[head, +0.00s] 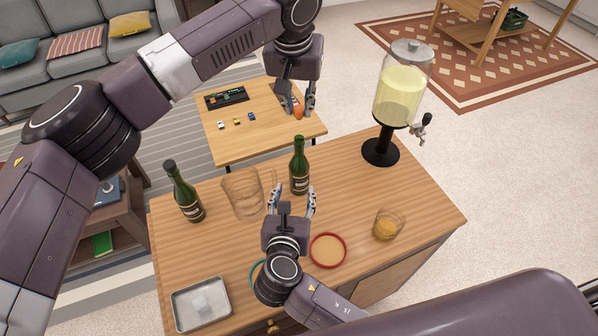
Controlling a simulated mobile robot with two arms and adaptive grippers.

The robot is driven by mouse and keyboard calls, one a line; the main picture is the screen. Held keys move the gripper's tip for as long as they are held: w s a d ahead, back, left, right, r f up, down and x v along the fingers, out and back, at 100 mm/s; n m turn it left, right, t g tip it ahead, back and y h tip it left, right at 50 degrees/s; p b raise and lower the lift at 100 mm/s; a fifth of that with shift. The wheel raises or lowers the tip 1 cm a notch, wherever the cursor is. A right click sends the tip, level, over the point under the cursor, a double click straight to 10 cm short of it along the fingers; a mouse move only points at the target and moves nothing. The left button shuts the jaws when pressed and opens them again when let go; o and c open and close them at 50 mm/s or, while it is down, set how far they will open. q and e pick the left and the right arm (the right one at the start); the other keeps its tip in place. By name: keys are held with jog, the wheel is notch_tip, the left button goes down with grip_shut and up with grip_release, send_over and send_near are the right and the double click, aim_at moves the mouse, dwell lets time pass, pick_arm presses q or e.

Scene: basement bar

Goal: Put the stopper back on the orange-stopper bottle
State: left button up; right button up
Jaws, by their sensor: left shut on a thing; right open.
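A green bottle (299,165) with a pale label stands upright near the middle of the wooden counter. Its neck top looks bare. My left gripper (299,112) hangs above and beyond the bottle in the picture, shut on a small orange stopper (298,113). The stopper is apart from the bottle neck. My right gripper (292,190) is open low over the counter, its fingers pointing at the bottle's lower part. I cannot tell whether they touch it. A second green bottle (184,192) with a dark top stands at the left.
A glass pitcher (243,195) stands left of the middle bottle. A drink dispenser (402,90) is at the back right. A red-rimmed coaster (328,251), an amber-filled glass (387,225) and a metal tray (201,304) are nearer. The counter (345,185) is clear right of the bottle.

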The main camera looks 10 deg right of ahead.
aim_at(299, 170)
pick_arm(q)
jog(key=shift+w+d+f, duration=0.2)
jog(key=shift+w+f, duration=0.15)
jog(key=shift+w, duration=0.25)
pick_arm(e)
jog(key=x, duration=0.4)
jog(key=shift+w+d+f, duration=0.15)
jog(key=shift+w+d, duration=0.1)
jog(key=shift+w, duration=0.1)
pick_arm(q)
jog(key=shift+s, duration=0.1)
pick_arm(e)
jog(key=x, duration=0.8)
jog(key=shift+f, duration=0.1)
pick_arm(q)
jog(key=shift+a+r, duration=0.1)
jog(key=shift+s, duration=0.1)
pick_arm(e)
jog(key=shift+s, duration=0.1)
grip_shut()
pick_arm(q)
jog(key=shift+s+f, duration=0.1)
jog(key=shift+f, duration=2.35)
